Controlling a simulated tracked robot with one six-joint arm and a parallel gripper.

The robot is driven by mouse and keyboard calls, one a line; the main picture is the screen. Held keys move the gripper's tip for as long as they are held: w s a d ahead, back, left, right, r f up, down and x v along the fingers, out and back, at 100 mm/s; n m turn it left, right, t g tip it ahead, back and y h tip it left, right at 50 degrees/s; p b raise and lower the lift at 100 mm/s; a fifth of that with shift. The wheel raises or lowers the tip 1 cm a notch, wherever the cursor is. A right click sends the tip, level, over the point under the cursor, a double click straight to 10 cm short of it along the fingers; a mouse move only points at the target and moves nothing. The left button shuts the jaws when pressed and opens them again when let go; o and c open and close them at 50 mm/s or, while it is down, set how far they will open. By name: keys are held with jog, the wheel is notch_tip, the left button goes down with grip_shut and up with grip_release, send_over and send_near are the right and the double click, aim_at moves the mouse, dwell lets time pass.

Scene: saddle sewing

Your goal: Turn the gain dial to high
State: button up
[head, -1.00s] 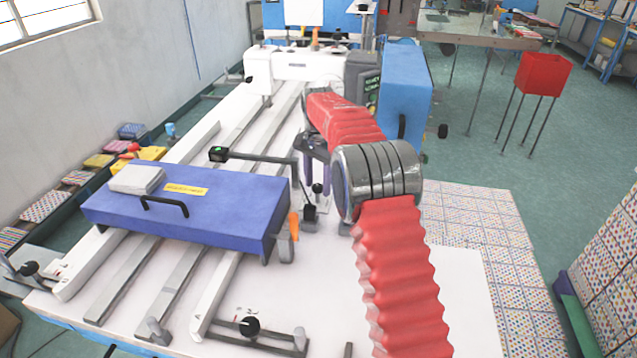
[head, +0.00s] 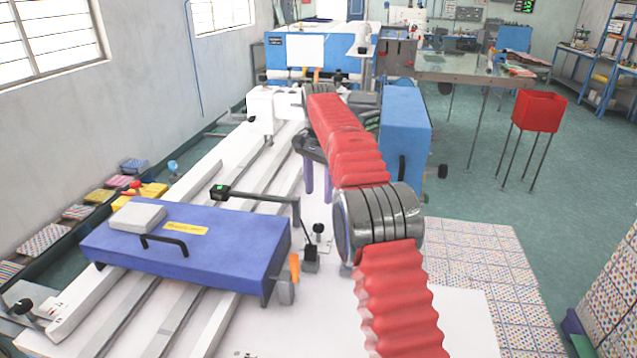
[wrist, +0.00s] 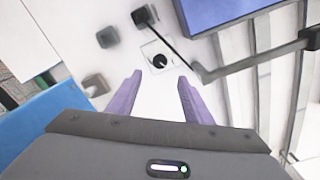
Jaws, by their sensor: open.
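A black round knob stands on a small white plate on the white bench, in the head view (head: 318,228) and in the wrist view (wrist: 159,60). No label on it is readable, so I cannot tell whether it is the gain dial. My gripper (head: 318,180) shows two purple fingers pointing down, apart, with nothing between them. In the wrist view my gripper (wrist: 160,80) has its fingertips either side of the line to the knob. The knob lies just beyond them and appears untouched.
A blue-violet cover (head: 190,240) with a black handle lies left. A blue cabinet (head: 404,125) stands right of my arm. Grey blocks (wrist: 108,37) sit beside the knob.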

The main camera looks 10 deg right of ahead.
jog(key=shift+r, duration=1.1)
jog(key=f+n, duration=0.1)
jog(key=f, duration=0.1)
jog(key=s+f+n, duration=0.1)
jog(key=f+n, duration=0.2)
jog(key=f, duration=0.1)
jog(key=shift+s+f, duration=0.15)
jog(key=shift+s, duration=0.1)
jog(key=s+r+n+t, duration=0.2)
jog(key=s, duration=1.2)
jog(key=s+r+n+t, duration=0.1)
jog(key=s+r+n, duration=0.1)
jog(key=s, duration=1.2)
jog(key=s+r+n+t, duration=0.2)
jog(key=s, duration=1.3)
jog(key=shift+r+n+t, duration=0.3)
